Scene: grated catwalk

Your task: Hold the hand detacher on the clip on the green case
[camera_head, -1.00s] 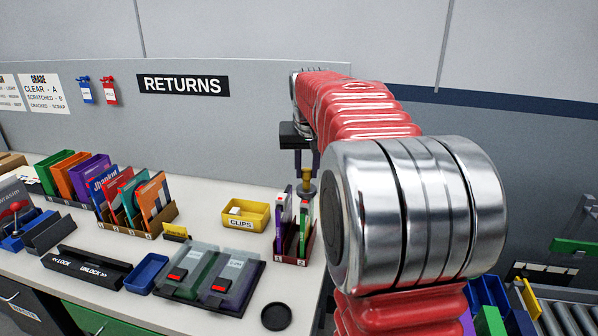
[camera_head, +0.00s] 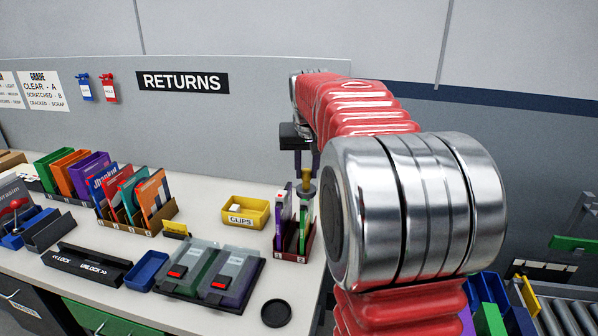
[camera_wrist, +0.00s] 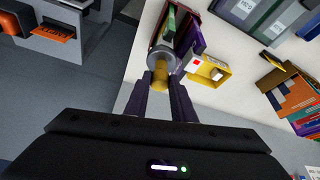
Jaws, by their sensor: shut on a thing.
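My gripper (camera_head: 303,168) hangs at the end of my red arm, over the small maroon rack (camera_head: 293,258) at the bench's right end. It is shut on the hand detacher (camera_head: 306,187), which has a yellow handle and a grey disc. In the wrist view, the fingers (camera_wrist: 161,82) grip the yellow handle of the detacher (camera_wrist: 163,56). The green case (camera_head: 303,235) stands upright in the rack beside a purple case (camera_head: 283,220). The detacher is at the green case's top edge; its disc hides the clip, so contact is unclear. The green case also shows in the wrist view (camera_wrist: 168,22).
A yellow CLIPS bin (camera_head: 262,212) stands left of the rack. Two cases lie in a dark tray (camera_head: 205,303), with a black round disc (camera_head: 276,313) to their right. Racks of coloured cases (camera_head: 140,228) stand farther left. The bench's right edge is close to the rack.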

